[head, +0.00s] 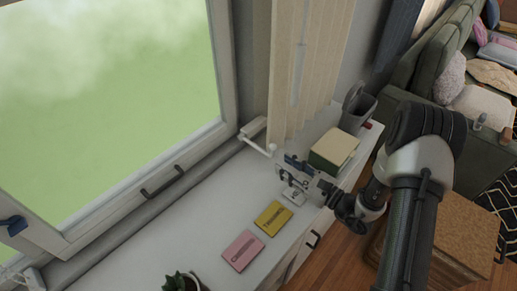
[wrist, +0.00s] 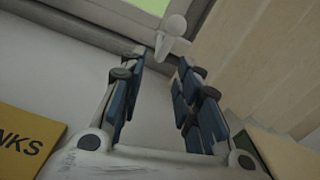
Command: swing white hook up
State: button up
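The white hook (head: 258,144) sticks out from a white mount by the window frame's lower right corner, beside the curtain, and ends in a round knob. Its knob also shows in the wrist view (wrist: 176,25), beyond my fingertips at the top. My gripper (head: 291,168) is over the white sill top, to the right of and below the hook in the head view. In the wrist view its two blue-padded fingers (wrist: 160,68) are apart with nothing between them. The gripper and hook look apart.
A beige curtain (head: 305,70) hangs right beside the hook. A green box-like book (head: 333,150) and a grey bin (head: 357,108) stand to the right. Yellow (head: 273,218) and pink (head: 242,250) books lie on the white top (head: 205,215). A window handle (head: 162,182) is at left.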

aim_at(258, 147)
jog(key=b+x, duration=0.1)
jog(key=x, duration=1.1)
jog(key=shift+b, duration=0.35)
grip_shut()
